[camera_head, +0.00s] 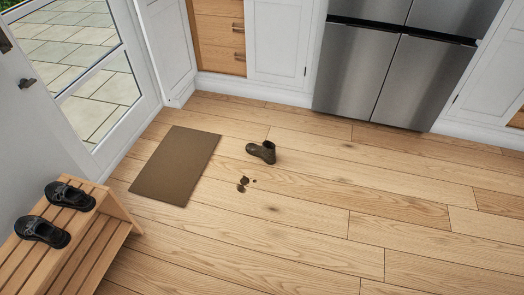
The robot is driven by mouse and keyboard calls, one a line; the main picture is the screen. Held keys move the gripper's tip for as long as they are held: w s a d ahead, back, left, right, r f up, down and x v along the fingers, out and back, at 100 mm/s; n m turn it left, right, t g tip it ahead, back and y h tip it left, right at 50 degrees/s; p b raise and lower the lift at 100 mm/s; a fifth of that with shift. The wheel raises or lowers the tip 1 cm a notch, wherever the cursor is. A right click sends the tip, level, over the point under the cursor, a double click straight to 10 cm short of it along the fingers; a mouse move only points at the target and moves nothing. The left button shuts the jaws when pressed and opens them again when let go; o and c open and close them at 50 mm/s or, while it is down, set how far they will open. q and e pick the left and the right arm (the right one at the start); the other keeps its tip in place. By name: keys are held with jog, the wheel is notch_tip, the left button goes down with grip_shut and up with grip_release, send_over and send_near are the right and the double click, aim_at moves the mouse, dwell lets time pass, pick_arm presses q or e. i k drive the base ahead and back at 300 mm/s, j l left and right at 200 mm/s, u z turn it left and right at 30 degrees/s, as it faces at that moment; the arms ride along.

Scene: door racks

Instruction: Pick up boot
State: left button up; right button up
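A dark brown boot (262,151) stands upright on the wooden floor near the middle of the head view, with its toe to the left and its shaft to the right. It is just right of the brown doormat and apart from it. Neither of my grippers shows in the view.
A brown doormat (175,166) lies by the glazed door (100,72). A slatted wooden rack (87,256) at lower left bears two black shoes (69,195) (42,232). Cabinets and a steel fridge (392,72) line the back. The floor at right is clear.

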aim_at(267, 152)
jog(key=i+j+z, duration=0.5)
jog(key=i+j, duration=0.3)
jog(key=i, duration=0.3)
jog(key=i+j+z, duration=0.5)
jog(key=i+j, duration=0.45)
jog(key=j, duration=0.3)
